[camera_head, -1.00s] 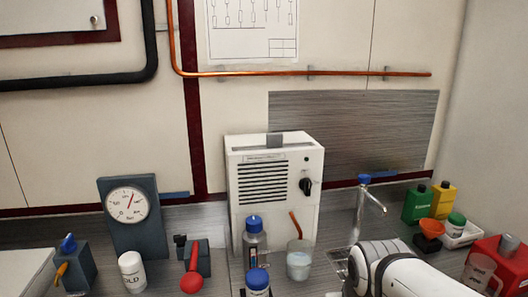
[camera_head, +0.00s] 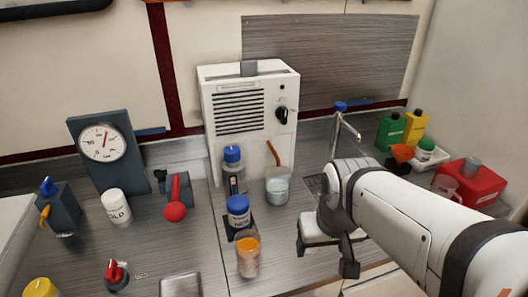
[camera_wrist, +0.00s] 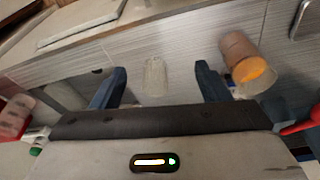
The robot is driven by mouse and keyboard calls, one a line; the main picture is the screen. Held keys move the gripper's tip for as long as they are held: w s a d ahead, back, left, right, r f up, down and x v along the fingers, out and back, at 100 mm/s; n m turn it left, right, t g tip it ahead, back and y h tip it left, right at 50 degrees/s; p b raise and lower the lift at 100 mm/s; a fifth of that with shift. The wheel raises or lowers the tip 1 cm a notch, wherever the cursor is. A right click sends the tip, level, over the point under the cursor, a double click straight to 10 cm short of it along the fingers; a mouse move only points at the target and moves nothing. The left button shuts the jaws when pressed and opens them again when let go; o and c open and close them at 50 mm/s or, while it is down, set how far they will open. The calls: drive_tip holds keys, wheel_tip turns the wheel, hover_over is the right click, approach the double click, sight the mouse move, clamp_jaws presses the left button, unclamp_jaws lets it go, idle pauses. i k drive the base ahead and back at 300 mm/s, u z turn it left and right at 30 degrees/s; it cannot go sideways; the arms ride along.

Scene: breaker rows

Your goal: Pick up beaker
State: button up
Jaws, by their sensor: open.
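My gripper (camera_head: 325,256) is at the right front of the counter in the head view. In the wrist view its two dark fingers (camera_wrist: 161,70) are wide apart and empty. A clear glass beaker (camera_wrist: 155,77) shows in the gap between them, beyond the fingertips and apart from them. A beaker with orange contents (camera_wrist: 245,65) is right of the right finger; it is also left of my gripper in the head view (camera_head: 247,258). A beaker of pale liquid (camera_head: 277,187) stands before the white box; whether it is the one between my fingers I cannot tell.
Blue-capped bottles (camera_head: 238,212) stand behind the orange beaker. A white vented box (camera_head: 250,150) and a tap (camera_head: 340,125) are at the back. A red box (camera_head: 470,183) is at the right. My arm hides part of the counter.

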sight(277, 179)
drive_tip(key=z, duration=0.05)
drive_tip(key=k, duration=0.55)
drive_tip(key=u, duration=2.4)
drive_tip(key=k, duration=0.95)
drive_tip(key=z, duration=1.95)
drive_tip(key=i, duration=1)
